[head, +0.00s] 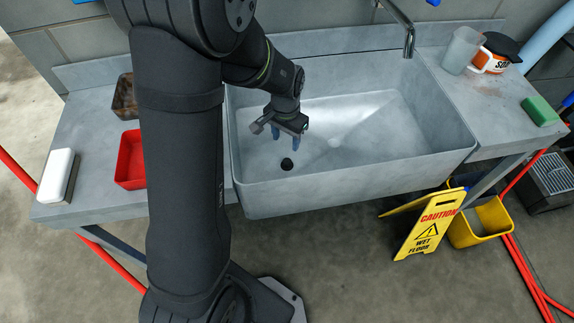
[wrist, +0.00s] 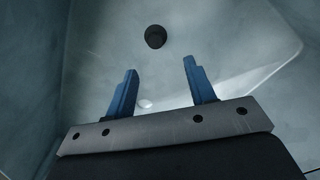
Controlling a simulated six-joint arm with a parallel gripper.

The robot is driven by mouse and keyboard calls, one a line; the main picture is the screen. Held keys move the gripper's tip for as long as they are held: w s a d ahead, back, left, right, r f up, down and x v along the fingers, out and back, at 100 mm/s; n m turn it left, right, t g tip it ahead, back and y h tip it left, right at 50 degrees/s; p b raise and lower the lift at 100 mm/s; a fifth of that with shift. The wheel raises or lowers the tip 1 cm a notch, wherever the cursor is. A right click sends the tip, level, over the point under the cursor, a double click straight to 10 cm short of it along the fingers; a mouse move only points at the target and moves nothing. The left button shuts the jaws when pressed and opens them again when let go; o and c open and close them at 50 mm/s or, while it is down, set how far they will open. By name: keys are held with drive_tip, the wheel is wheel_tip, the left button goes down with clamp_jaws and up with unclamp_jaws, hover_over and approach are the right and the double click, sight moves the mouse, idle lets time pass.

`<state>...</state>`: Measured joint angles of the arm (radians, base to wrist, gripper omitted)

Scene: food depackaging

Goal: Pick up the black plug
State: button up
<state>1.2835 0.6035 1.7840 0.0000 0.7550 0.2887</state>
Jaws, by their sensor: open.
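The black plug (head: 287,164) is a small dark round piece on the floor of the grey sink (head: 350,185), near its left side. In the wrist view the plug (wrist: 155,37) shows at the top, beyond the fingertips and roughly between their lines. My gripper (head: 286,138) hangs inside the sink, above and behind the plug in the head view. Its two blue fingers (wrist: 159,66) are spread apart with nothing between them. The plug is apart from both fingers.
The sink walls stand around my gripper, with the left wall close. A metal faucet (head: 408,38) rises at the back. A red container (head: 130,160) stands on the left counter; a clear cup (head: 461,50), a soap container (head: 491,58) and a green sponge (head: 540,111) are on the right. The sink's right half is empty.

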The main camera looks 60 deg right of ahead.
hover_over(287, 161)
drive_tip(key=f, duration=0.5)
drive_tip(key=shift+w+d+f, duration=0.2)
drive_tip(key=shift+w+f, duration=0.1)
drive_tip(key=shift+f, duration=0.05)
drive_tip(key=f, duration=0.4)
drive_tip(key=shift+s+a, duration=0.25)
drive_tip(key=shift+s, duration=0.05)
drive_tip(key=shift+f, duration=0.65)
drive_tip(key=c, duration=1.1)
